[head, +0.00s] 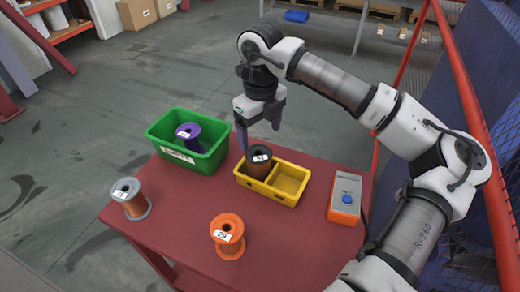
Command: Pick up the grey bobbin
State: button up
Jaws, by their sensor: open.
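The grey bobbin (131,197) has light grey flanges, copper-coloured winding and a white label on top. It stands upright at the left edge of the red table (180,235). My gripper (260,138) is open and points down. It is above the far side of the table, well to the right of the grey bobbin and apart from it.
A green bin (212,160) holding a purple bobbin (188,135) stands behind the grey bobbin. An orange bobbin (228,237) stands at the front. An orange-and-grey box with a blue button (345,199) is at right. The tray's right compartment looks empty. Red mesh fencing (480,130) borders the right.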

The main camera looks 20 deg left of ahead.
aim_at(127, 191)
jog(key=k+j, duration=0.3)
jog(key=k, duration=0.15)
jog(key=k+j, duration=0.35)
jog(key=k, duration=0.1)
